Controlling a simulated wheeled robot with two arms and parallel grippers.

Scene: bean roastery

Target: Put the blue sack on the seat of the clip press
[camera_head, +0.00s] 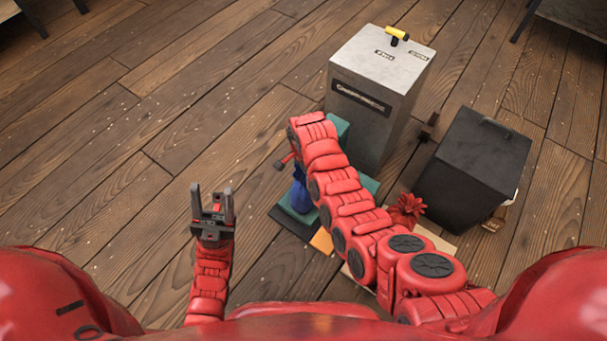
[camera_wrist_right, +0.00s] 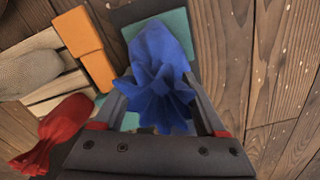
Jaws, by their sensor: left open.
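The blue sack (camera_wrist_right: 162,50), with a frilled top towards my wrist camera, is between the two fingers of my right gripper (camera_wrist_right: 158,88). The fingers flank it closely; whether they grip it is unclear. In the head view the sack (camera_head: 300,192) is partly hidden by my right arm. A low teal-topped unit (camera_head: 290,225) with a dark edge and an orange piece (camera_head: 322,241) lies under or beside it, likely the clip press; the wrist view shows its teal pad (camera_wrist_right: 180,22) behind the sack. Contact between sack and pad is unclear. My left gripper (camera_head: 213,195) is open and empty, away from the sack.
A tall grey cabinet (camera_head: 355,125) stands behind the teal unit. A dark box (camera_head: 475,165) is to the right. A red sack (camera_wrist_right: 52,130) and a beige sack (camera_wrist_right: 25,72) are by a slatted wooden crate (camera_wrist_right: 60,92). The wooden floor at left is clear.

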